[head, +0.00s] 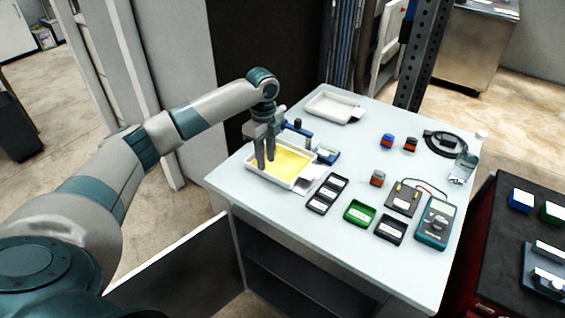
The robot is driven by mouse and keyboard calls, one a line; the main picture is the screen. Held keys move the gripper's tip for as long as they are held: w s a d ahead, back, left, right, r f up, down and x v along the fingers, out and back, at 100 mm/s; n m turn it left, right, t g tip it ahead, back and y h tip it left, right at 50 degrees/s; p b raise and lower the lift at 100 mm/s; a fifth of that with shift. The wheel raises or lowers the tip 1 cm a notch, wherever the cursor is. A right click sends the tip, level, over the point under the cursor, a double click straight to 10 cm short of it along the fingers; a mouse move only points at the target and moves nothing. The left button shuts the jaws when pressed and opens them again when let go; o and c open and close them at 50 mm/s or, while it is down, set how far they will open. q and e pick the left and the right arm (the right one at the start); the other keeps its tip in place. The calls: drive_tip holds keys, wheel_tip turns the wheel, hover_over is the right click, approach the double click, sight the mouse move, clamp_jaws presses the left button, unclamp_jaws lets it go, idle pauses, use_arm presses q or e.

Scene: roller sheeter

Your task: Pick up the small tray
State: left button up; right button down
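A small white tray with a yellow inside (309,174) lies near the left edge of the light table. My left gripper (265,164) points down over the left part of this tray, with its two fingers a little apart and nothing visible between them. The fingertips overlap the tray in the picture; I cannot tell whether they touch it. A second white tray (333,107), with a pale inside and a label, lies at the back of the table. My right gripper is out of view.
On the table (340,150) are a black divided bin (327,193), a green bin (359,212), another black bin (390,229), a multimeter (434,222), a glass jar (462,169) and a black cable coil (445,144). A blue-handled tool (297,129) lies close behind my gripper.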

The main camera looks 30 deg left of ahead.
sight(267, 173)
use_arm(q)
drive_tip(key=shift+f+p, duration=0.45)
drive_tip(key=shift+p, duration=0.05)
drive_tip(key=f+p, duration=0.1)
drive_tip(key=f, duration=0.2)
drive_tip(key=shift+w+f, duration=0.1)
drive_tip(key=shift+w, duration=0.1)
drive_tip(key=shift+f, duration=0.5)
drive_tip(key=shift+f+p, duration=0.25)
drive_tip(key=shift+p, duration=0.3)
drive_tip(key=shift+c, duration=0.7)
clamp_jaws()
